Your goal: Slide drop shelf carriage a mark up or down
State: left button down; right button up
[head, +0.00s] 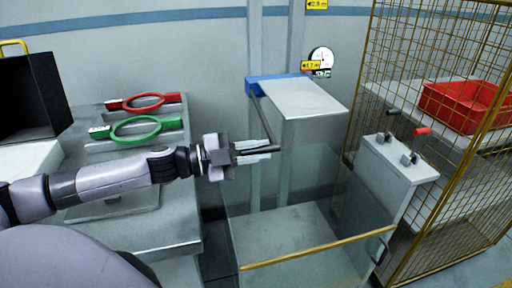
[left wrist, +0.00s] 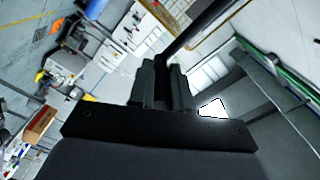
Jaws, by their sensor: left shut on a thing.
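The drop shelf carriage is a blue block (head: 267,82) on upright grey rails (head: 254,40) at the back wall, beside the top of a pale grey box (head: 302,98). A dark bar (head: 263,120) slants down from the blue block towards me. My left gripper (head: 262,152) is shut on the bar's near end. In the left wrist view, the dark bar (left wrist: 195,32) runs up and right from between the fingers (left wrist: 163,85). Yellow mark labels show at the wall, a lower one (head: 311,65) near the carriage and a higher one (head: 317,4). My right gripper is out of view.
A clear-walled bin with a yellow front edge (head: 310,251) stands below the gripper. A grey bench (head: 135,238) with red (head: 150,102) and green (head: 147,128) ring-handled pieces is at left. A wire cage (head: 440,190) with a red crate (head: 458,110) bounds the right.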

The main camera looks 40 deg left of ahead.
pick_arm(q)
notch_tip(320, 180, down, 4)
jog(key=shift+r+b, duration=0.2)
jog(key=shift+b, duration=0.3)
jog(key=c, duration=1.1)
grip_release()
jog(key=shift+o, duration=0.2)
jog(key=shift+r, duration=0.1)
